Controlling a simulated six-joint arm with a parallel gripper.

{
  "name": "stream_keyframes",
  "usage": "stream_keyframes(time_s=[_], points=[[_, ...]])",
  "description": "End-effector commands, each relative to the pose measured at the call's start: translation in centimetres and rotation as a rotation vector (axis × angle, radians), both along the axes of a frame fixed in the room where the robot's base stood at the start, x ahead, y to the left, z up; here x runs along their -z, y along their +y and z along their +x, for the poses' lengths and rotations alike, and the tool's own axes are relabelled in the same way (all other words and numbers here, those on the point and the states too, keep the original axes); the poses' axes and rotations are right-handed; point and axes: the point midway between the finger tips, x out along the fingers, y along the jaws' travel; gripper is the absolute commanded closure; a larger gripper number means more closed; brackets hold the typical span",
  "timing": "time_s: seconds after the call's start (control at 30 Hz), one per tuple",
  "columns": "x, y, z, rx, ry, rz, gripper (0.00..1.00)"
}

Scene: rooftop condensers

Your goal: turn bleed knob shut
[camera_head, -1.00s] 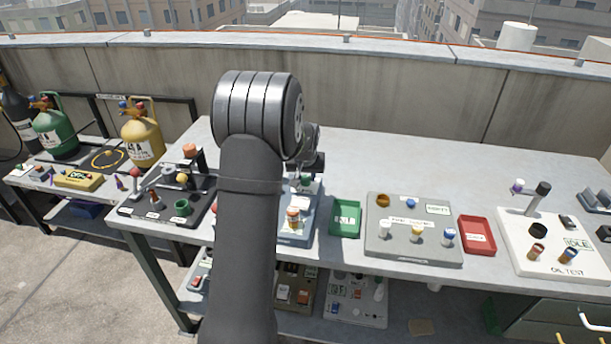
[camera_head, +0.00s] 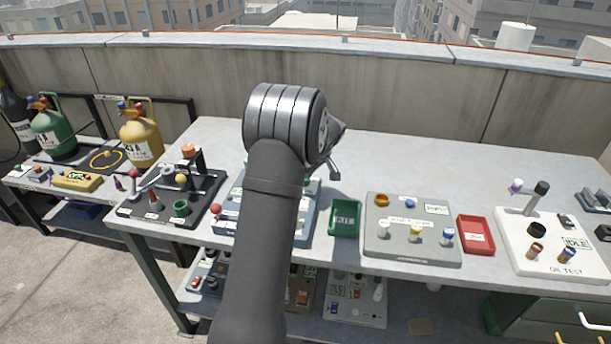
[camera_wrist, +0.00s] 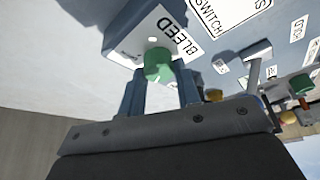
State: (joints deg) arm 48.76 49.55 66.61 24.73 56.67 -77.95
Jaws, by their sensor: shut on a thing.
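The green bleed knob (camera_wrist: 157,64) shows in the wrist view, on a white plate (camera_wrist: 128,43) marked BLEED on a blue-grey block. My gripper (camera_wrist: 160,74) has one finger on each side of the knob and is shut on it. The fingers hide part of the knob's sides, and I cannot make out how far it is turned. In the head view my arm covers much of the light blue panel (camera_head: 309,212), and the bleed knob cannot be made out there.
A green tray (camera_head: 344,219), a grey panel with several knobs (camera_head: 400,246) and a red tray (camera_head: 478,235) lie to the right. A dark board with fittings (camera_head: 208,204) lies left. The back of the bench is clear.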

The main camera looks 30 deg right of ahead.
Motion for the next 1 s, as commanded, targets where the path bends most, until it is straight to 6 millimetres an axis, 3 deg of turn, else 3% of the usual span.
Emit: stream_keyframes(time_s=[0.4,1.0], points=[[0.06,-0.16,0.00,-0.251,0.002,-0.001,0.92],[0.04,-0.15,0.01,-0.314,0.002,-0.001,0.92]])
